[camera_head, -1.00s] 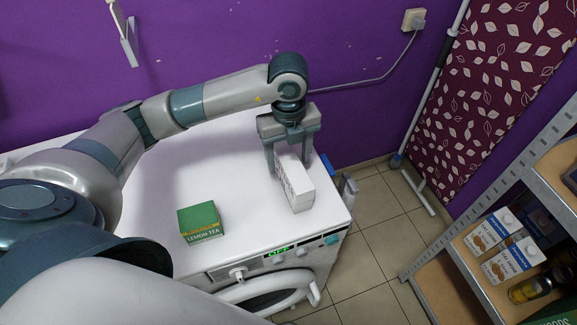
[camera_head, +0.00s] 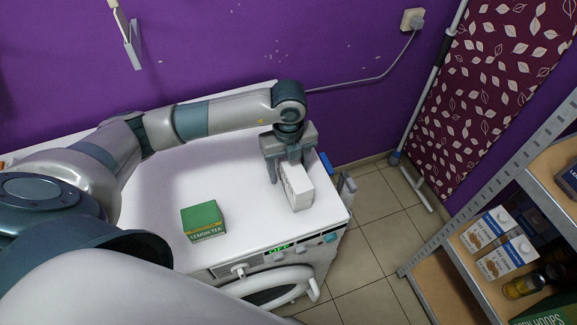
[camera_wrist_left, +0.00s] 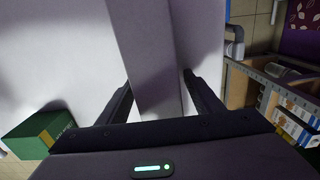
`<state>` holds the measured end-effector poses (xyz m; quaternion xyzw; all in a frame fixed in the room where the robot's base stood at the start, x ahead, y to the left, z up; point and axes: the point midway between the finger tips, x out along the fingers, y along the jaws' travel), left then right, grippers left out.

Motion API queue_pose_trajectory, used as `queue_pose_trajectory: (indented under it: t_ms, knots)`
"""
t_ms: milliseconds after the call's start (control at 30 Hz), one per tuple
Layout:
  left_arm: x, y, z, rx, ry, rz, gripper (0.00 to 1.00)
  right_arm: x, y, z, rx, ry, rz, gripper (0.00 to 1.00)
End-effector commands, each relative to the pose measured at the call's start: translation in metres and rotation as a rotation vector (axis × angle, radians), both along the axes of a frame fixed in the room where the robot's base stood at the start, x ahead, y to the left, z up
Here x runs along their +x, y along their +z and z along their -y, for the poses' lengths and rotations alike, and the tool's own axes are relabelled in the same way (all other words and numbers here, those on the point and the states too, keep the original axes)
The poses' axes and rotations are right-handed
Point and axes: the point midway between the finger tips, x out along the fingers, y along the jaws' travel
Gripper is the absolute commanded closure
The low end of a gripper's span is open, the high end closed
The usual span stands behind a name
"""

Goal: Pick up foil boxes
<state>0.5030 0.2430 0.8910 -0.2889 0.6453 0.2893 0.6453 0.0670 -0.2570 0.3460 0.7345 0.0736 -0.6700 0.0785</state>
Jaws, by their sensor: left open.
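A plain white box (camera_head: 297,186) stands on the white top of the washing machine (camera_head: 240,190), near its right edge. It also shows in the left wrist view (camera_wrist_left: 148,50), running between the fingers. My left gripper (camera_head: 290,171) points down over the box with one finger on each side. The left wrist view shows its open jaws (camera_wrist_left: 157,82), with a gap between the box and at least the right finger. The gripper hides the rear part of the box in the head view. My right gripper is not in view.
A green lemon tea box (camera_head: 203,220) stands on the machine, left of the white box. A shelf unit (camera_head: 450,262) with cartons (camera_head: 508,258) and bottles stands at right. A purple wall lies behind. Tiled floor (camera_head: 375,235) is clear between machine and shelf.

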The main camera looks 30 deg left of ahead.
Motion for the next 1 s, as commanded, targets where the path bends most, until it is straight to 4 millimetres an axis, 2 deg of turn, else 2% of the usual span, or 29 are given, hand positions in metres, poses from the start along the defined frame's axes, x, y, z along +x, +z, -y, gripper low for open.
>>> queue_pose_trajectory:
  t_ms: [233,267,400,500,800,1000]
  knots:
    - [0.000,0.000,0.000,0.000,0.000,0.000,0.40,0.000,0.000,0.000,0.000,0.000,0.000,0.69]
    - [0.000,0.000,0.000,0.000,0.000,0.000,0.42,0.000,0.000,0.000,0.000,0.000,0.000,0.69]
    - [0.000,0.000,0.000,0.000,0.000,0.000,0.76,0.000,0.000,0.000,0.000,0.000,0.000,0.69]
    - [0.001,0.001,0.000,-0.001,0.000,0.001,0.97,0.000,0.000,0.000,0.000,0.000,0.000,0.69]
    - [0.001,0.003,0.000,-0.001,0.000,0.003,0.97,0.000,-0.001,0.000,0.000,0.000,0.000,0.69]
    - [0.001,0.015,0.000,-0.003,0.000,0.004,0.97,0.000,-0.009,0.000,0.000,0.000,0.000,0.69]
